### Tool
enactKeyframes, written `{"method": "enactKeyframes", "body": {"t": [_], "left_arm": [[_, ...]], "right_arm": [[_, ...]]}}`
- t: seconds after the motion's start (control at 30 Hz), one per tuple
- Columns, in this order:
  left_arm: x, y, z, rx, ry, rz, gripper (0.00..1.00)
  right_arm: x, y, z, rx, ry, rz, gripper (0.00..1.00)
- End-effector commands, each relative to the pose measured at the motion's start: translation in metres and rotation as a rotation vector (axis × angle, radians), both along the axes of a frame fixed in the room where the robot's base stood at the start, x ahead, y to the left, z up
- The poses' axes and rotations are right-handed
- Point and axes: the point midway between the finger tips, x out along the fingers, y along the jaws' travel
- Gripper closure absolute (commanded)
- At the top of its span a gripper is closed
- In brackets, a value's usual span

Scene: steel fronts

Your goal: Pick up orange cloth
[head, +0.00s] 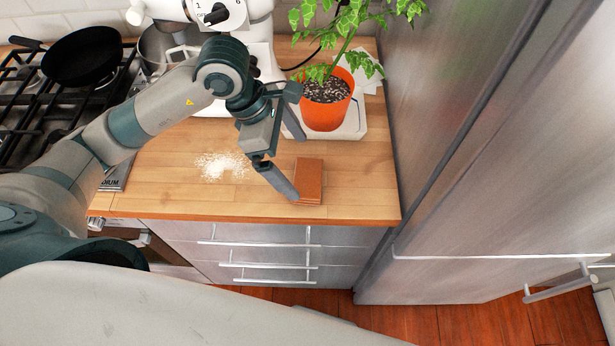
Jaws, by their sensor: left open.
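The orange cloth (311,180) is a folded, flat brownish-orange rectangle lying on the wooden counter near its front edge. My left gripper (296,168) is open and empty, reaching in from the left. One finger points toward the plant pot, and the other overlaps the left edge of the cloth in the picture. I cannot tell whether that finger touches the cloth. My right gripper is not in view.
A potted plant in an orange pot (328,105) stands on a white tray (350,132) behind the cloth. White powder (222,166) lies to the left. A black pan (82,57) sits on the stove. A tall steel fridge (480,160) bounds the right side.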

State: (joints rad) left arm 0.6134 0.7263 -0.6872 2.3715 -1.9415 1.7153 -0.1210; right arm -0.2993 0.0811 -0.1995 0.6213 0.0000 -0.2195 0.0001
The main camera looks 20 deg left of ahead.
Motion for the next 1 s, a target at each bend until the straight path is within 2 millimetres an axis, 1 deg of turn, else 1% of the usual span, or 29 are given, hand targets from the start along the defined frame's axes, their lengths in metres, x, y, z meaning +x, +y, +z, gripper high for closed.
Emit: {"method": "enactKeyframes", "body": {"t": [0.17,0.3,0.4,0.5,0.6,1.0], "left_arm": [[-0.002,-0.008,-0.009,-0.002,0.006,-0.001,0.0],[-0.004,-0.015,-0.022,0.0,0.006,-0.001,0.0],[-0.002,-0.02,-0.034,-0.002,0.005,0.0,0.0],[-0.001,-0.022,-0.042,-0.001,0.004,-0.001,0.0],[-0.001,-0.023,-0.045,-0.001,0.001,0.0,0.0],[-0.001,-0.023,-0.045,0.0,0.001,0.0,0.0]], "right_arm": [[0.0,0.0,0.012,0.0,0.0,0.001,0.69],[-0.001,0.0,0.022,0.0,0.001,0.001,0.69],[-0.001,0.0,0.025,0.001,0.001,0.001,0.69],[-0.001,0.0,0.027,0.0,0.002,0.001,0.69],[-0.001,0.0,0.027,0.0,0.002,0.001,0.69],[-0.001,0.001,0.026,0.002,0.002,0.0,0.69]]}}
